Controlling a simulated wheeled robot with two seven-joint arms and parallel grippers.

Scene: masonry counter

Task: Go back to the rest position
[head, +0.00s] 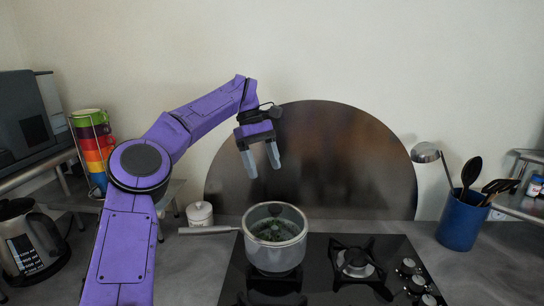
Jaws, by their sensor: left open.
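My left gripper (261,164) is open and empty, with its two grey fingers pointing down. It hangs in the air above the pot, apart from it, in front of the dark round backsplash. My purple left arm comes up from the lower left and bends over toward the stove. The pot (275,254) stands on the left part of the stove with its handle pointing left. My right gripper is not in view.
The black gas hob (318,272) has a free burner (355,262) and knobs at right. A blue utensil holder (461,222) stands right. A white lidded jar (200,214), a kettle (30,240), stacked coloured cups (93,143) and a dark machine (25,115) are at left.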

